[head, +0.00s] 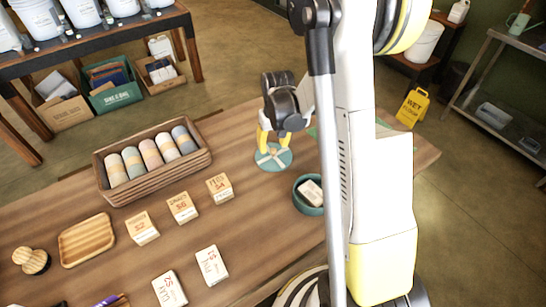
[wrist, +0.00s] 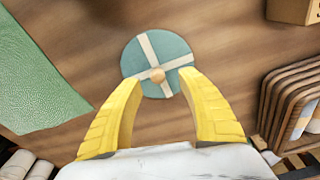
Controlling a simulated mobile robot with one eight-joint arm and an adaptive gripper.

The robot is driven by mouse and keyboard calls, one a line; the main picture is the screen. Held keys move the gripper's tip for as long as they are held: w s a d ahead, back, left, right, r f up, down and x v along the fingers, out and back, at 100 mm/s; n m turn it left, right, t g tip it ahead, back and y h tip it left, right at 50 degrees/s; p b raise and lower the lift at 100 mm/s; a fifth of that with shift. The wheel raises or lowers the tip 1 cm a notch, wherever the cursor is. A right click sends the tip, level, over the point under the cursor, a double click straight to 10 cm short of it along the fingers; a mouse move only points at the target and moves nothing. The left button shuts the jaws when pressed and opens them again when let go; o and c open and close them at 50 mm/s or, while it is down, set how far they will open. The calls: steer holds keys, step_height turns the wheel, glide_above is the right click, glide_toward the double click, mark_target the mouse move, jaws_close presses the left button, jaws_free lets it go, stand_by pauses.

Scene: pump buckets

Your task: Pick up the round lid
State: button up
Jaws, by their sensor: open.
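The round lid (head: 273,157) is a flat teal disc with a pale cross on top and a small wooden knob at its centre. It lies on the wooden table near the far edge. In the wrist view the lid (wrist: 157,62) is fully seen apart from a small part near the fingertips. My gripper (head: 270,137) is over the lid with its yellow fingers pointing down. I cannot tell whether the fingertips touch the lid.
A teal bowl (head: 308,205) holding a pale block stands nearer on the table. A wooden basket (head: 150,190) of rolled cloths is to the left. Several small boxes (head: 182,207) and a wooden tray (head: 86,240) lie in front. A green mat (wrist: 35,75) is beside the lid.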

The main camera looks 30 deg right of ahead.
mark_target(274, 150)
steer(key=f, duration=0.3)
steer(key=f+b, duration=0.1)
steer(key=shift+w+d+f, duration=0.25)
steer(key=shift+w, duration=0.05)
steer(key=shift+r, duration=0.1)
jaws_close()
steer(key=shift+r, duration=0.1)
